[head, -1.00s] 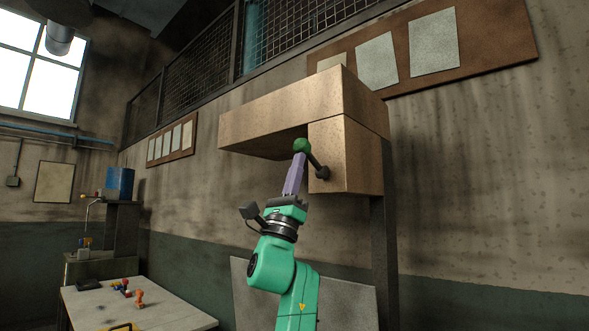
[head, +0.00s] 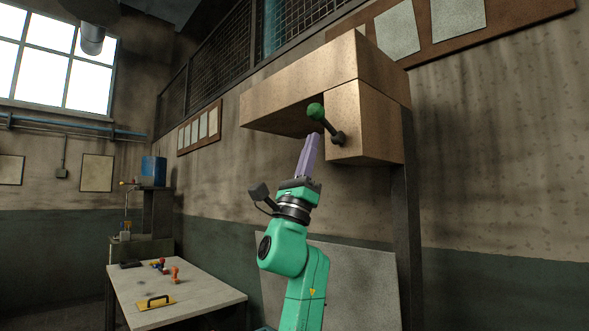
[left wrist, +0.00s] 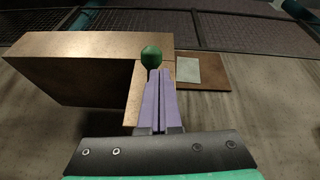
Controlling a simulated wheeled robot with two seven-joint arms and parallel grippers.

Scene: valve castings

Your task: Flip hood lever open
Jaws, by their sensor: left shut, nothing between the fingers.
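The hood (head: 300,98) is a tan box high on the wall, with a squarer block (head: 368,128) under its right part. The lever (head: 328,124) is a dark rod on that block's left face, running up and left from a dark pivot to a green knob (head: 316,111). My left gripper (head: 311,140) points up, its purple fingers together and empty, just below the knob. In the left wrist view the fingertips (left wrist: 159,72) overlap the lower edge of the green knob (left wrist: 151,57); I cannot tell whether they touch. The right gripper is not in view.
A dark post (head: 408,240) stands under the hood's right side. A grey panel (head: 350,275) leans behind my left arm. A table (head: 205,292) at lower left holds a yellow handled piece (head: 156,303) and small coloured parts (head: 174,270). The air left of the hood is clear.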

